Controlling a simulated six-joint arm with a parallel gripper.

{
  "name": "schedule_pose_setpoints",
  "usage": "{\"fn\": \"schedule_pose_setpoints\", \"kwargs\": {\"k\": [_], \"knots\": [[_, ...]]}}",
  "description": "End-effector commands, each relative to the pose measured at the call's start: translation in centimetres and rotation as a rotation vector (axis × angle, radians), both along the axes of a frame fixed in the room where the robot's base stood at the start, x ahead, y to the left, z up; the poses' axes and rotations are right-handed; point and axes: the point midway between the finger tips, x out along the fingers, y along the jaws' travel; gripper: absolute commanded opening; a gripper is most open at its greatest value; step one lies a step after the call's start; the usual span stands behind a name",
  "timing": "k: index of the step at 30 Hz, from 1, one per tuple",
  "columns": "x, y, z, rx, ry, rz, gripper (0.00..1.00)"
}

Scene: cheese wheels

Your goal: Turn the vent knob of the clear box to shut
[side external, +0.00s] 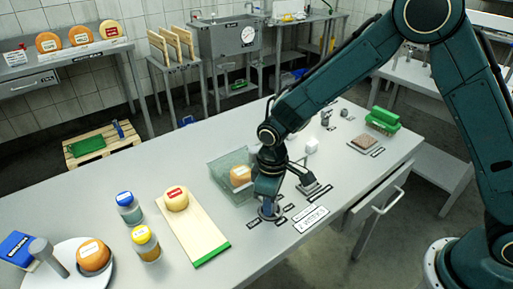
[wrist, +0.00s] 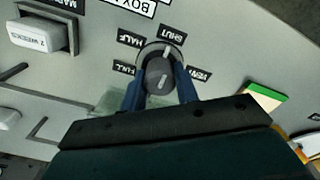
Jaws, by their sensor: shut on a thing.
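The vent knob (wrist: 160,76) is a dark round knob on a grey dial in the wrist view. Its white line runs up the picture, close to the SHUT label (wrist: 172,35). The HALF label (wrist: 130,39) and FULL label (wrist: 123,67) are to its left, and a VENT label (wrist: 200,73) is to its right. My gripper (wrist: 160,90) is shut on the knob, one blue finger on each side. In the side view my gripper (side external: 268,208) is down at the table, largely hiding the knob. The clear box (side external: 222,165) stands just behind it, with an orange cheese (side external: 240,176) inside.
A board with a green end (side external: 208,240) bearing a cheese (side external: 176,198) lies left of my gripper. Two jars (side external: 146,244) and a white round plate (side external: 65,275) are farther left. A labelled block (wrist: 42,35) and label plates lie close around the knob.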

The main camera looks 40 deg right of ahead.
Motion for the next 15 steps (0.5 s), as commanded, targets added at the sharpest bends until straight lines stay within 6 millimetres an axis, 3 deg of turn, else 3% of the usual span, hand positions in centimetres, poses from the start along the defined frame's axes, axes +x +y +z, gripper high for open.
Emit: {"fn": "schedule_pose_setpoints", "kwargs": {"k": [3,4,7,15], "knots": [[0.09,0.03,0.18,0.001,-0.003,0.000,0.08],[0.09,0.03,0.18,0.001,-0.003,0.000,0.34],[0.08,0.03,0.15,0.001,-0.003,0.000,0.52],[0.03,0.01,0.07,0.001,-0.001,0.001,0.52]]}}
